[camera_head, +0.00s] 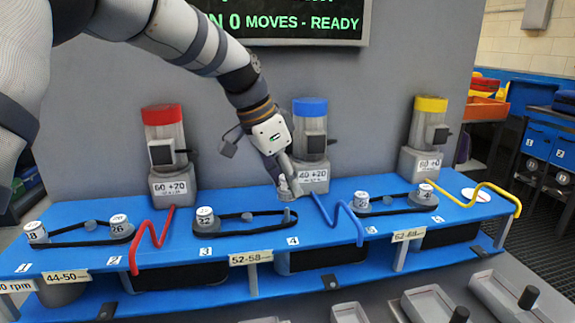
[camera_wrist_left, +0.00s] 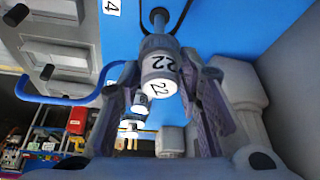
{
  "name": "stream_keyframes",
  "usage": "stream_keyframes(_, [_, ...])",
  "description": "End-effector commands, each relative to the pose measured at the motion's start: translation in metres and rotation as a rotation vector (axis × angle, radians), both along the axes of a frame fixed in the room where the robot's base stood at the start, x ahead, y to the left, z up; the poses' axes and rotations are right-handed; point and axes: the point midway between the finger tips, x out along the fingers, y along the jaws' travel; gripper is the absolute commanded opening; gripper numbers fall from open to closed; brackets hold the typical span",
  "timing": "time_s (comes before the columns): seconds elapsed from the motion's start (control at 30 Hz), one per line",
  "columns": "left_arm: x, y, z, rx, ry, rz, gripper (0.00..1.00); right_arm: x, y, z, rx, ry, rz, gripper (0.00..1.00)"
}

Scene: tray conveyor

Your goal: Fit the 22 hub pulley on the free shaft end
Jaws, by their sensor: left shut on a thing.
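The 22 hub pulley (camera_wrist_left: 158,72), a grey and white cylinder marked 22, is held between the fingers of my left gripper (camera_wrist_left: 168,98) in the left wrist view. In the head view my left gripper (camera_head: 284,181) points down over the station marked 4, with the pulley (camera_head: 285,188) partly hidden in it. The free shaft end (camera_head: 287,214) stands just below the pulley, beside the black belt (camera_head: 245,214). In the wrist view the shaft (camera_wrist_left: 160,17) lines up roughly with the pulley; I cannot tell whether they touch. My right gripper is not in view.
Another pulley marked 22 (camera_head: 205,217) sits at the belt's left end. A red bent bar (camera_head: 152,243) and a blue bent bar (camera_head: 340,222) flank this station. Motor towers (camera_head: 313,150) stand behind. Grey trays (camera_head: 430,303) lie in front.

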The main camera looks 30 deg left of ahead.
Motion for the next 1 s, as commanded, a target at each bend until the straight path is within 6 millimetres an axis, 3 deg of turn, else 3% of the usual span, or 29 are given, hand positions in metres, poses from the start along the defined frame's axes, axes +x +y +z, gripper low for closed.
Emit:
stream_keyframes(0.23, [-0.0001, -0.0002, -0.0114, 0.0, -0.001, 0.0, 0.0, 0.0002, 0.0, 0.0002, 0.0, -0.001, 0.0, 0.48])
stream_keyframes(1.0, [-0.0003, -0.0001, -0.0116, 0.0, -0.001, 0.0, 0.0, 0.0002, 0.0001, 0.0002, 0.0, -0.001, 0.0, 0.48])
